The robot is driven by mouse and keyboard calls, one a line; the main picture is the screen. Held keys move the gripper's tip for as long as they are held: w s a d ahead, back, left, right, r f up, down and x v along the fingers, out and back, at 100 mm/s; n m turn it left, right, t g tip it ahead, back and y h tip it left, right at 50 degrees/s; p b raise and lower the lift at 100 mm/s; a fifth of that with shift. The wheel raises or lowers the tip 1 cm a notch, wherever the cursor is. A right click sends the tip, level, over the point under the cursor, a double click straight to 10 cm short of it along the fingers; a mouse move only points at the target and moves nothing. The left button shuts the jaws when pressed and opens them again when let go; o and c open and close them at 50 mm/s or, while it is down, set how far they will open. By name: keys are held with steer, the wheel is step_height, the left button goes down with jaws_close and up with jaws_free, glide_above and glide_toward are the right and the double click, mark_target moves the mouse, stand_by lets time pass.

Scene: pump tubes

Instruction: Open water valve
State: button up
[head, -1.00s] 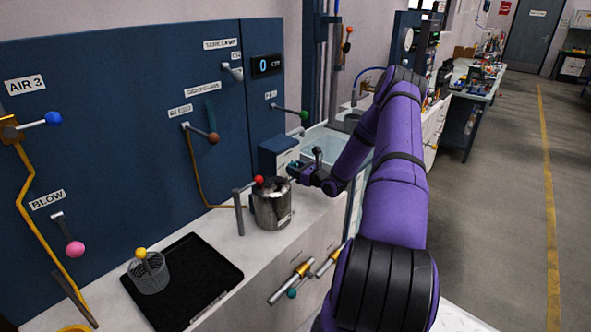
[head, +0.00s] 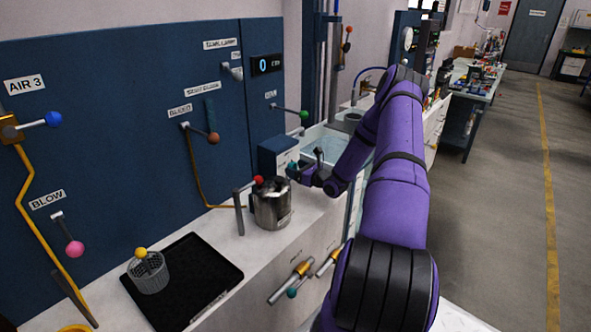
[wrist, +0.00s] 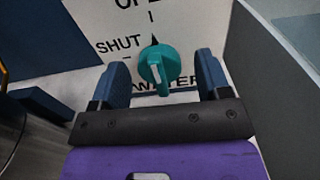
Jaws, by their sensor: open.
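The water valve is a round teal knob (wrist: 159,65) with a pale bar across it, on a white panel (wrist: 95,25). The panel reads SHUT at the knob's upper left, a partly cut-off word starting OP above, and WATER, partly covered, below. A dark pointer tip sticks up above the knob. My gripper (wrist: 163,72) is open, with one blue finger on each side of the knob. There is a visible gap on both sides. In the head view my gripper (head: 301,174) is at the small white box by the sink, and the teal knob (head: 292,166) is partly hidden.
A steel pot (head: 272,206) with a red-knobbed part stands on the counter left of my gripper. A sink (head: 335,147) lies behind it. In the wrist view a grey wall (wrist: 270,75) rises close to the right finger. A black tray (head: 215,283) holds a mesh basket (head: 149,276).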

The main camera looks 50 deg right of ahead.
steer(key=s, duration=1)
steer(key=shift+d, duration=0.35)
steer(key=shift+s, duration=0.1)
